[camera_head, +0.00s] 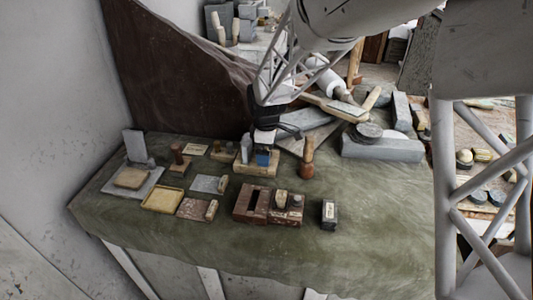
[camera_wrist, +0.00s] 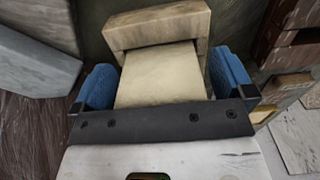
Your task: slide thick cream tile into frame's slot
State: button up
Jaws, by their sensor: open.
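My gripper (camera_wrist: 162,68) is open, with one blue finger on each side of the cream tile (camera_wrist: 160,84) in the wrist view. The tile lies between the fingers, with at most narrow gaps at its sides. Its far end meets a pale wooden block (camera_wrist: 155,27). In the head view my gripper (camera_head: 263,157) is low over that wooden block (camera_head: 255,168), and the tile is hard to make out there. A red-brown frame (camera_head: 240,208) with a dark open slot stands nearer the front edge. Part of a red-brown piece also shows at upper right in the wrist view.
A dark block (camera_head: 328,214) stands farther right. A wooden-handled tool (camera_head: 307,160) stands right of my gripper. A yellow tray (camera_head: 163,199) lies at left. The cloth's front right is clear.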

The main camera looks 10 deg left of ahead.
jog(key=shift+c, duration=0.2)
jog(key=c, duration=1)
jog(key=shift+r, duration=0.1)
jog(key=shift+r, duration=4.95)
jog(key=shift+s+f, duration=0.3)
jog(key=shift+s, duration=2.6)
jog(key=shift+s+f, duration=0.25)
jog(key=shift+s, duration=2.7)
jog(key=shift+s+f, duration=0.3)
jog(key=shift+s, duration=2.6)
